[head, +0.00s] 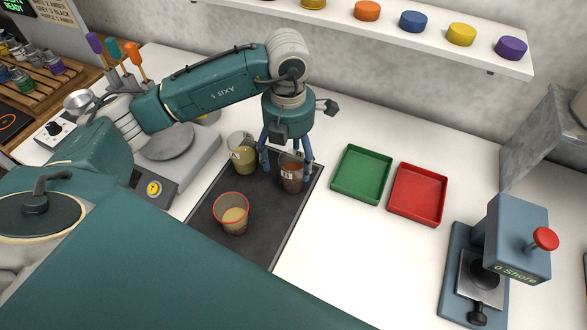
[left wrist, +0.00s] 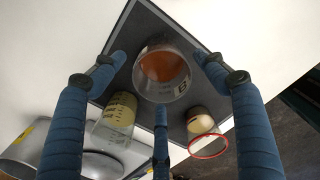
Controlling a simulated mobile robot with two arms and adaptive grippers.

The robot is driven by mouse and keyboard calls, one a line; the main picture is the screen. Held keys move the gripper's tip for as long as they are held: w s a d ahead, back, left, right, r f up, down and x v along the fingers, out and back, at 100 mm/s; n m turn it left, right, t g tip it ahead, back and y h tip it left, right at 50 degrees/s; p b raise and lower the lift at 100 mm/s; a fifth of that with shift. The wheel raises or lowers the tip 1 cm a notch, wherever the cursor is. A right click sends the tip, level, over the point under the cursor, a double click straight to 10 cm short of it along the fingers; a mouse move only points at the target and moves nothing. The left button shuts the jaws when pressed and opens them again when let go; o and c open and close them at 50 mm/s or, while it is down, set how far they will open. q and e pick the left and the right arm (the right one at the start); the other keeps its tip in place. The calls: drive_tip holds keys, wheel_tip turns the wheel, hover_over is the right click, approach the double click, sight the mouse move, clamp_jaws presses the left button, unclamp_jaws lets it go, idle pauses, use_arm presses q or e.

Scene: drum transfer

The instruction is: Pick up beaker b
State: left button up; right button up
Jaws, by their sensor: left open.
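Beaker b (head: 291,180) is a clear beaker with brown-orange contents, standing on a dark mat (head: 262,245). Beaker b also shows in the left wrist view (left wrist: 165,68), with a letter B on its wall. My left gripper (head: 285,165) points down just above and around beaker b, with blue fingers open and spread. In the left wrist view its fingers (left wrist: 161,78) lie on either side of beaker b, with a third finger below it in the picture. Whether any finger touches the glass I cannot tell. My right gripper is not in view.
A beaker with yellow-green contents (head: 242,157) stands close left of the gripper. A red-rimmed beaker (head: 231,215) stands nearer on the mat. A green tray (head: 361,174) and a red tray (head: 417,194) lie to the right. A scale (head: 175,150) stands left of the mat.

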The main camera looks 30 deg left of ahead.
use_arm(q)
drive_tip(key=shift+f, duration=0.7)
drive_tip(key=f+p, duration=0.2)
drive_tip(key=f, duration=0.2)
drive_tip(key=shift+w+d+f+p, duration=0.1)
drive_tip(key=shift+d+f+p, duration=0.1)
drive_tip(key=shift+d+p, duration=0.2)
drive_tip(key=shift+f, duration=0.35)
drive_tip(key=c, duration=1.4)
